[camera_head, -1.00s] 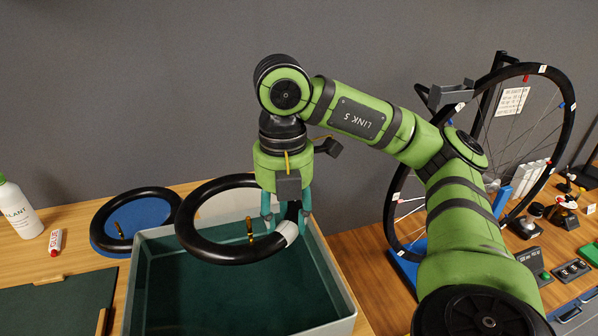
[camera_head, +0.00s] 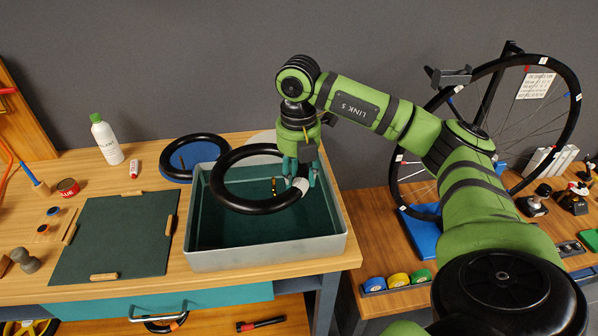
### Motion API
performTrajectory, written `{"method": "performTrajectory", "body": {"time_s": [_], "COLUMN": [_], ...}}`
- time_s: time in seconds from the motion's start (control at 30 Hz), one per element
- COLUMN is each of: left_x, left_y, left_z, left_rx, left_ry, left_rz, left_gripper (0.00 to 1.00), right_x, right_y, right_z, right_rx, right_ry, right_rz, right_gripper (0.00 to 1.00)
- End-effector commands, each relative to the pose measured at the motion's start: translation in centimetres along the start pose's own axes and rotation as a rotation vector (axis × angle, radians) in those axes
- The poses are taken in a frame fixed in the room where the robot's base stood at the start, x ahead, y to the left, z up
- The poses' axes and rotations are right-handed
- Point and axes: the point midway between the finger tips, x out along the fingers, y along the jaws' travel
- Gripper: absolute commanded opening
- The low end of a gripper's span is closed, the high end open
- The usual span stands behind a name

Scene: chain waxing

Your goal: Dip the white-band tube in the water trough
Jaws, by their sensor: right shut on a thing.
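The white-band tube is a black ring (camera_head: 247,207) with a white band (camera_head: 299,184) on its right side and a brass valve. My right gripper (camera_head: 301,181) is shut on the tube beside the white band. The tube hangs tilted over the water trough (camera_head: 270,254), a grey-green open box with dark green inside. Its near part appears above or within the opening; I cannot tell whether it touches water. My left gripper is not in view.
A wheel in a stand (camera_head: 572,100) is at the right.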

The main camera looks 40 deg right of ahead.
Motion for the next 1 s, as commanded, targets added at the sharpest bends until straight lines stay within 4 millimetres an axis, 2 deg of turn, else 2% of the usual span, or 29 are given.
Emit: {"method": "performTrajectory", "body": {"time_s": [0.4, 1.0], "left_x": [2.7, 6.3], "left_y": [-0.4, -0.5], "left_z": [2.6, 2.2], "left_rx": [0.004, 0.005], "left_ry": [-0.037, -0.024], "left_rz": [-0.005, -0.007], "left_gripper": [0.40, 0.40], "right_x": [3.6, 8.4], "right_y": [0.0, 0.0], "right_z": [0.0, 0.0], "right_rx": [0.001, 0.001], "right_ry": [-0.001, 0.000], "right_rz": [0.000, 0.000], "right_gripper": [0.03, 0.03]}}
